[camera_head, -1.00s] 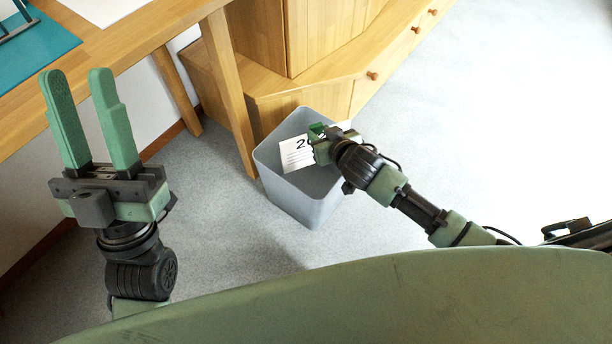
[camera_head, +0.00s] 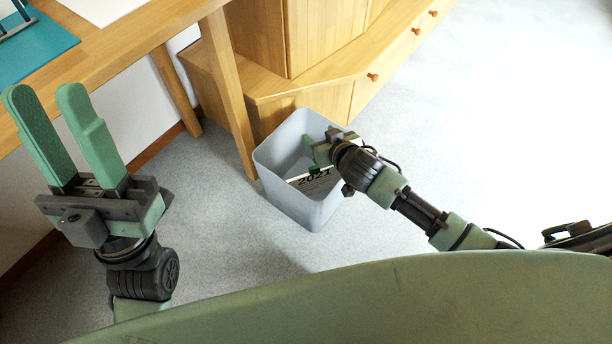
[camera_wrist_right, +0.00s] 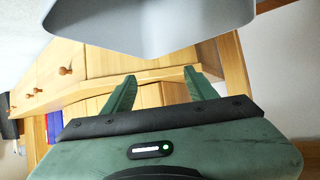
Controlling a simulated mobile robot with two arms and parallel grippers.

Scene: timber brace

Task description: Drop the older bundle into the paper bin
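The bundle (camera_head: 318,184) is a set of papers with "2021" printed on it and a dark green clip. In the head view it is inside the grey paper bin (camera_head: 300,206), tilted and below my right gripper, apart from the fingers. My right gripper (camera_head: 313,147) is over the bin's opening. In the right wrist view its two green fingers (camera_wrist_right: 160,90) stand apart with nothing between them, and the bin's grey wall (camera_wrist_right: 150,25) shows at the top. My left gripper (camera_head: 45,94) is open and empty, at the left near the desk.
A wooden desk (camera_head: 130,42) with a teal mat (camera_head: 35,50) is at the upper left, its leg (camera_head: 230,95) close behind the bin. A wooden cabinet (camera_head: 330,75) with round knobs stands behind the bin. The grey carpet to the right is clear.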

